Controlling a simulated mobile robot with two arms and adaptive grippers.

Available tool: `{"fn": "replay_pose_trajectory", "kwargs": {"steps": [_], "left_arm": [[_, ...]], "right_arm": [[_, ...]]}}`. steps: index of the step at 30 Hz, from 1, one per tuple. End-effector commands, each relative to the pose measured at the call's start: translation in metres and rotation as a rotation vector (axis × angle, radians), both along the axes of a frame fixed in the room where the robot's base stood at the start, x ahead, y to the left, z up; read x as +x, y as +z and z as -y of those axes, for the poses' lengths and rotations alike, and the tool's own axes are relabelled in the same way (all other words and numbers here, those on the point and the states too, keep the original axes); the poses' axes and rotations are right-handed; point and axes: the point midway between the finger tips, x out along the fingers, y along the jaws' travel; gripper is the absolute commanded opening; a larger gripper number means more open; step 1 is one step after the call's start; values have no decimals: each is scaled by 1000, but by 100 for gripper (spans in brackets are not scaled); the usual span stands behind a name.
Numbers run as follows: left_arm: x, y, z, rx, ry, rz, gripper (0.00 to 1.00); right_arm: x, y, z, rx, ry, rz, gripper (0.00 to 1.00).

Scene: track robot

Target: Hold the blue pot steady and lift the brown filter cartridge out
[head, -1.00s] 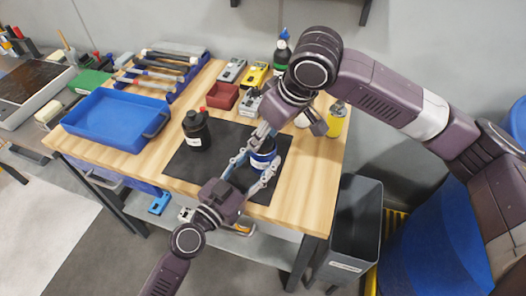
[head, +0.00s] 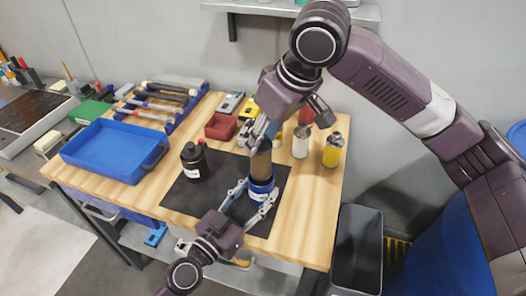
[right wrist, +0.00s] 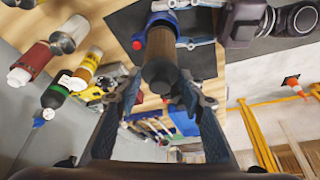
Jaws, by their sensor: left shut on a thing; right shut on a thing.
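The blue pot (head: 262,187) stands upright on the dark mat. My left gripper (head: 250,198) is shut on it, with a finger on either side. The brown filter cartridge (head: 261,166) is upright above the pot, with much of its brown side showing. My right gripper (head: 259,136) is shut on its upper end. In the right wrist view, the cartridge (right wrist: 161,48) runs from between the fingers (right wrist: 157,92) toward the blue pot (right wrist: 183,17). I cannot tell whether its lower end is still inside the pot.
A black bottle (head: 194,163) stands on the mat (head: 222,180) left of the pot. A white bottle (head: 301,142) and a yellow one (head: 332,151) stand to the right.

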Motion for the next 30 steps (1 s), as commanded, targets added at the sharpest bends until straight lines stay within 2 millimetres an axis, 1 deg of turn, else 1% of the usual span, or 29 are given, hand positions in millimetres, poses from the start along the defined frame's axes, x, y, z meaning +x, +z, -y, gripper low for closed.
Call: {"fn": "replay_pose_trajectory", "kwargs": {"steps": [1, 3, 10, 11, 16, 25, 30], "left_arm": [[0, 0, 0, 0, 0, 0, 16], [0, 0, 0, 0, 0, 0, 16], [0, 0, 0, 0, 0, 0, 16], [0, 0, 0, 0, 0, 0, 47], [0, 0, 0, 0, 0, 0, 66], [-1, 0, -1, 0, 0, 0, 66], [-11, -1, -8, 5, 0, 0, 66]], "right_arm": [[0, 5, 0, 1, 0, 1, 0], [0, 8, 0, 0, 1, 1, 0], [0, 8, 0, 0, 1, 1, 0], [0, 8, 0, 0, 1, 1, 0], [0, 8, 0, 0, 1, 1, 0], [0, 8, 0, 0, 1, 1, 0], [0, 8, 0, 0, 1, 1, 0]]}}
